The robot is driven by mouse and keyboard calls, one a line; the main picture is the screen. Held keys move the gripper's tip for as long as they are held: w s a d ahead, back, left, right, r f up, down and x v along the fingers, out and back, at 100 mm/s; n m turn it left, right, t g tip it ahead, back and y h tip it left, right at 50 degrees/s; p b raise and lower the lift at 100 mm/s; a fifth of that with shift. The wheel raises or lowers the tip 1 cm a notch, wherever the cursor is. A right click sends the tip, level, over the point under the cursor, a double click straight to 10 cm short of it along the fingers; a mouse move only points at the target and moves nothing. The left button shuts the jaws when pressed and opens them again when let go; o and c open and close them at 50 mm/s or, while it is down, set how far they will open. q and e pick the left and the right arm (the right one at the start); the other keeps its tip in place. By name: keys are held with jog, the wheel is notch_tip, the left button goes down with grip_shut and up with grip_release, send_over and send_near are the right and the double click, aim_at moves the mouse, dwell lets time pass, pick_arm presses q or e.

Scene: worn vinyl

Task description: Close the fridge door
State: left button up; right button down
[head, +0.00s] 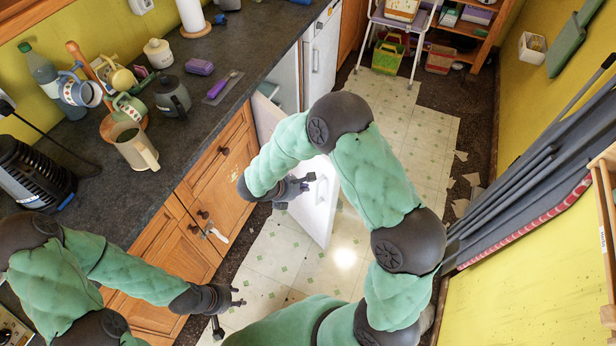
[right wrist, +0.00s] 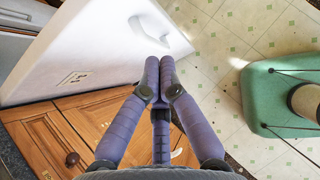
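The white fridge door (head: 323,222) stands open, swung out from the counter row into the aisle. Its handle (head: 321,188) shows on its face, and both also show in the right wrist view, the door (right wrist: 95,50) at upper left and the handle (right wrist: 150,35) near its edge. The fridge interior (head: 285,72) is partly visible behind my right arm. My right gripper (head: 306,182) is at the door, fingertips together (right wrist: 159,62) beside its edge, below the handle; I cannot tell whether they touch. My left gripper (head: 238,297) is open and empty, low in front of the wooden cabinets.
Wooden cabinets (head: 218,155) under a dark counter (head: 235,50) line the left. The counter carries mugs, a kettle and a bottle. A white trolley (head: 402,30) stands at the back.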

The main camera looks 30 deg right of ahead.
jog(key=r, duration=0.1)
jog(key=b, duration=0.3)
send_near(333, 177)
jog(key=shift+x, duration=2.7)
jog(key=shift+f, duration=0.1)
